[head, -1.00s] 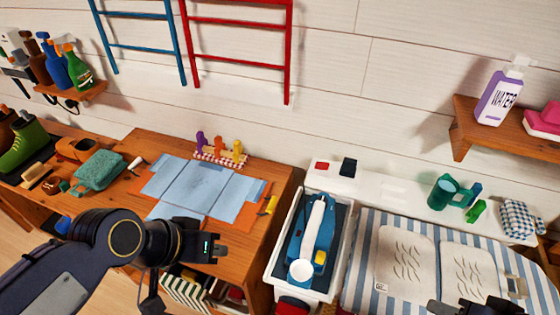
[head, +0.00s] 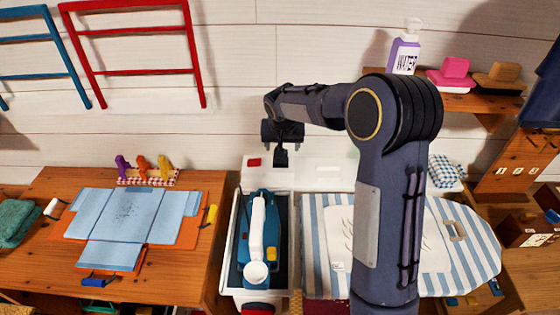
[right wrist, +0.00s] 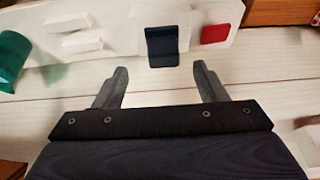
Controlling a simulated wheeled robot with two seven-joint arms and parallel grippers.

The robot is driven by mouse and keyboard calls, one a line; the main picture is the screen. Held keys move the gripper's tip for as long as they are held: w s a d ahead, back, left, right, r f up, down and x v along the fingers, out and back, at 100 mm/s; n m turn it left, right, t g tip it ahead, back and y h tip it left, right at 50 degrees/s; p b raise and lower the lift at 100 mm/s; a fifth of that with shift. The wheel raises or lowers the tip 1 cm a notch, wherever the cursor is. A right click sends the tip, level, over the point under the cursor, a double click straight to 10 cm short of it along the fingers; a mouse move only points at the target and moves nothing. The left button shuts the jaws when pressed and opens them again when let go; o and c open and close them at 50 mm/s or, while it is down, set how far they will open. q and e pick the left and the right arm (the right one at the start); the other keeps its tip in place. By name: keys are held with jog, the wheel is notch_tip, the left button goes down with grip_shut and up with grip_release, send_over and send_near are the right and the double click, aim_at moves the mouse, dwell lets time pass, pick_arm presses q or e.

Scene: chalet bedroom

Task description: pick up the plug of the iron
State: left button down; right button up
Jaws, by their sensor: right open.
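The black plug (head: 281,158) stands on a white strip behind the ironing board, to the right of a red switch (head: 253,162). In the right wrist view the plug (right wrist: 162,46) lies just beyond and between the fingertips, with no contact visible. My right gripper (head: 282,136) is directly above the plug in the head view, open and empty; its spread fingers show in the right wrist view (right wrist: 160,74). The blue iron (head: 262,225) with a white handle rests in a white-rimmed tray. The iron's cord cannot be made out. My left gripper is out of view.
The striped ironing board (head: 455,255) is right of the tray, partly hidden by my right arm.

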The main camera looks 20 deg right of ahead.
jog(key=p+x, duration=0.1)
jog(key=x, duration=0.4)
jog(key=p+x, duration=0.1)
jog(key=x, duration=0.1)
jog(key=shift+w+p, duration=0.3)
jog(key=shift+w, duration=0.15)
jog(key=shift+w+d+f, duration=0.1)
jog(key=shift+w+f, duration=0.05)
jog(key=shift+f, duration=0.35)
jog(key=c, duration=0.9)
jog(key=shift+c, duration=0.2)
jog(key=shift+r, duration=0.1)
